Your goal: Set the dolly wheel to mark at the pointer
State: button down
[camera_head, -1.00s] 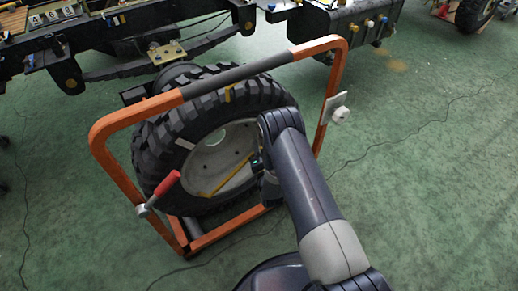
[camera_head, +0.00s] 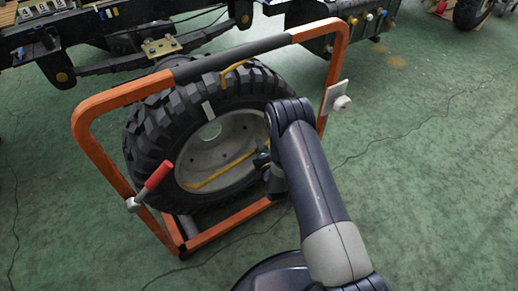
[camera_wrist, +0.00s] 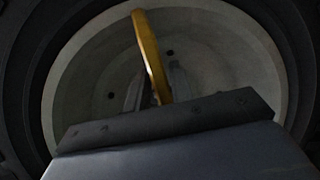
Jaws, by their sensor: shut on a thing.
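The dolly wheel (camera_head: 143,147) is a black knobbly tyre on a pale grey rim (camera_head: 232,133), upright in an orange frame. A pale mark (camera_head: 208,110) is on the tyre's side, at the upper left. A bent yellow pointer (camera_head: 235,70) hangs from the frame's top bar; its tip is a little above and right of the mark. A yellow bar (camera_head: 215,174) crosses the rim. My gripper (camera_head: 263,162) is at the bar's right end. In the wrist view the bar (camera_wrist: 147,45) runs between my gripper's fingers (camera_wrist: 155,90), shut on it; the tips are dark.
The orange dolly frame (camera_head: 97,150) surrounds the wheel, with a red-handled lever (camera_head: 153,180) at left and a pale plate with a knob (camera_head: 338,98) at right. A dark vehicle chassis (camera_head: 85,65) stands behind. Green floor (camera_head: 430,200) is open at right.

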jog(key=shift+d+f+m+g+b, duration=0.15)
jog(key=shift+f+m+g+b, duration=0.15)
jog(key=shift+f+m+b, duration=0.65)
jog(key=shift+f, duration=0.2)
jog(key=c, duration=1.3)
grip_release()
jog(key=shift+r, duration=0.1)
jog(key=shift+o, duration=0.2)
jog(key=p+v, duration=0.3)
jog(key=v, duration=0.7)
jog(key=shift+s, duration=0.35)
jog(key=shift+d+r, duration=0.1)
jog(key=shift+d, duration=0.05)
